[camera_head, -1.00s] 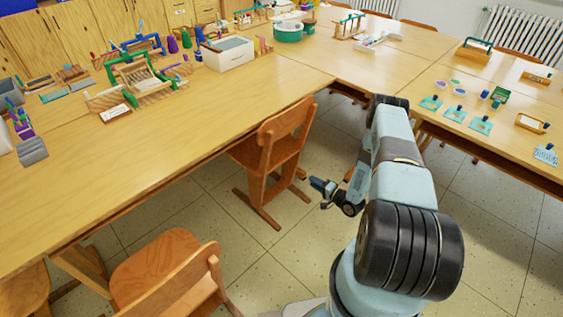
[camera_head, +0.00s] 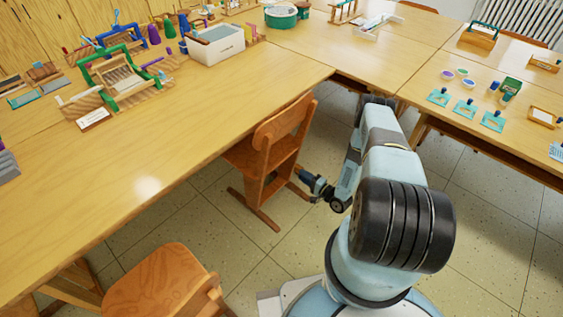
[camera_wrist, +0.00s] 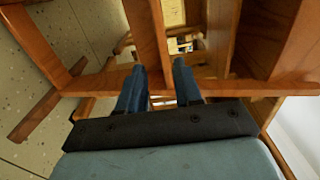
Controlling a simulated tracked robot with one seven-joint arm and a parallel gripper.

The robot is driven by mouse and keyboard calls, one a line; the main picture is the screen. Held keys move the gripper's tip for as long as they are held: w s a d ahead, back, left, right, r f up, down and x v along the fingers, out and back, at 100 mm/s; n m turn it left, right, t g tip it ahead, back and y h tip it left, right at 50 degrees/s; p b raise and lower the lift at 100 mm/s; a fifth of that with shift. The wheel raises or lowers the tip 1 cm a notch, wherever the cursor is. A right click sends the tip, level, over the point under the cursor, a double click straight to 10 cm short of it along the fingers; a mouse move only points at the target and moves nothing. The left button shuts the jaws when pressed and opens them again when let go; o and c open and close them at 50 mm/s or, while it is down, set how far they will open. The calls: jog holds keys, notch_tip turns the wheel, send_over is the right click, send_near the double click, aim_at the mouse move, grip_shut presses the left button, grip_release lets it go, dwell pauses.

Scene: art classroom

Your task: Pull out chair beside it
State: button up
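A wooden chair (camera_head: 283,130) stands at the long table's edge, its seat partly under the tabletop and its backrest towards me. My gripper (camera_head: 300,171) is low, right beside the chair's back frame on its right side. In the wrist view my gripper (camera_wrist: 159,76) has its two blue fingers spread apart. Wooden bars of the chair (camera_wrist: 148,35) fill the view just in front of the fingers, and a crosswise bar passes at the fingertips. I cannot tell whether the fingers touch the wood. Nothing is clamped between them.
A second chair (camera_head: 165,285) stands at the lower left by the long table (camera_head: 150,185). The right-hand table (camera_head: 420,75) holds several small art items. Tiled floor (camera_head: 250,265) is open between the chairs and my base.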

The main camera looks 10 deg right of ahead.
aim_at(279, 160)
jog(key=x, duration=1.6)
jog(key=shift+a, duration=0.2)
grip_shut()
jog(key=shift+s+f, duration=0.2)
dwell(0.6)
